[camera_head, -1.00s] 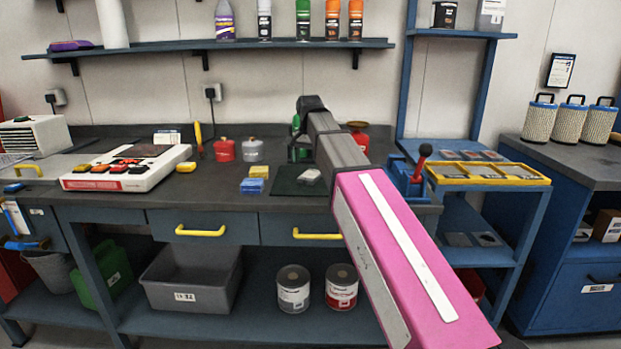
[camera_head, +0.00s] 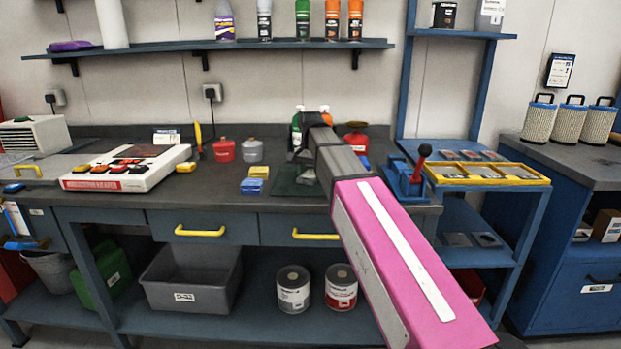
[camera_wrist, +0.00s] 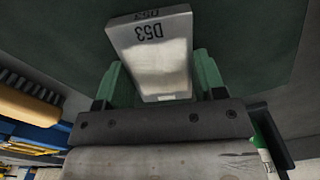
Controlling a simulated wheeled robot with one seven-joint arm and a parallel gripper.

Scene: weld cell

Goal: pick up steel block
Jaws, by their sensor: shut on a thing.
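The steel block, marked D53, fills the upper middle of the wrist view (camera_wrist: 155,50). My gripper (camera_wrist: 160,82) has its green fingers on either side of the block and is shut on it. In the head view a small part of the block (camera_head: 306,176) shows beside my arm, over the dark green mat (camera_head: 283,184). My arm hides most of the gripper there. I cannot tell whether the block touches the mat.
Blue and yellow blocks (camera_head: 254,180) lie left of the mat. Red (camera_head: 224,150) and grey (camera_head: 252,150) canisters stand behind them. A brush (camera_wrist: 28,103) shows in the wrist view.

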